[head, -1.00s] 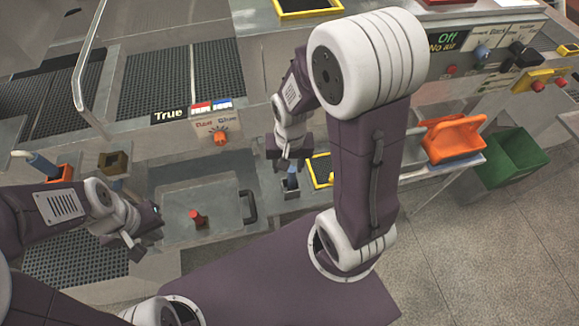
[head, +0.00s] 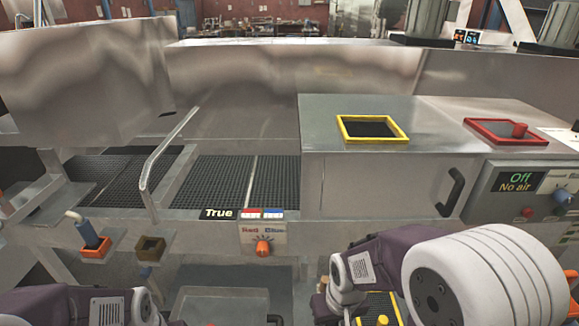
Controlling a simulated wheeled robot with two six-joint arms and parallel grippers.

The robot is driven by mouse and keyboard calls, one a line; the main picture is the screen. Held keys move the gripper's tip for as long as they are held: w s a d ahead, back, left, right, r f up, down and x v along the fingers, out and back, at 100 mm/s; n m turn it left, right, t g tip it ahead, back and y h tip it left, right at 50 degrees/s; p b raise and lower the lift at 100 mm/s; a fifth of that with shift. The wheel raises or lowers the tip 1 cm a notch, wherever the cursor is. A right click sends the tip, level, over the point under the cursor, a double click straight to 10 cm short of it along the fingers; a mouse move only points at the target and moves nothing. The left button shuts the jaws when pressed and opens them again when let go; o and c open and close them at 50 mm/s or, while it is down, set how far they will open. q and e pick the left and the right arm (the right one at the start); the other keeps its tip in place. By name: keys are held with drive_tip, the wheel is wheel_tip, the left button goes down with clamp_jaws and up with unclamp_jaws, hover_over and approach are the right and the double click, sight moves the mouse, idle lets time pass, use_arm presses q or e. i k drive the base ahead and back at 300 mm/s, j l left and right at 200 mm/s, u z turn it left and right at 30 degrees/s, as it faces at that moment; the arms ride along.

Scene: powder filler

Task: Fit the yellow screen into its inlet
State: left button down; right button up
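The yellow-framed inlet (head: 400,137) is a dark square opening on top of the steel housing, right of centre in the head view. A yellow-edged dark mesh piece with a yellow knob, seemingly the yellow screen (head: 372,303), shows at the bottom edge, partly hidden by my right arm. My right gripper (head: 322,308) is low beside it, well below the inlet. Its fingers are too obscured to tell whether they are open, or whether it touches the screen. My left wrist is at the bottom left; the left gripper's fingers are cut off by the picture's edge.
A red-framed inlet (head: 508,141) with a red knob lies right of the yellow one. A control panel (head: 545,190) reads "Off" and "No air". A black handle (head: 450,192) and a metal rail (head: 165,150) stick out. A blue-handled item stands in an orange holder (head: 96,252).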

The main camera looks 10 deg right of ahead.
sight(418, 92)
drive_tip(key=l+z, duration=0.1)
drive_tip(key=z, duration=0.85)
drive_tip(key=i+l+z, duration=0.1)
drive_tip(key=z, duration=0.4)
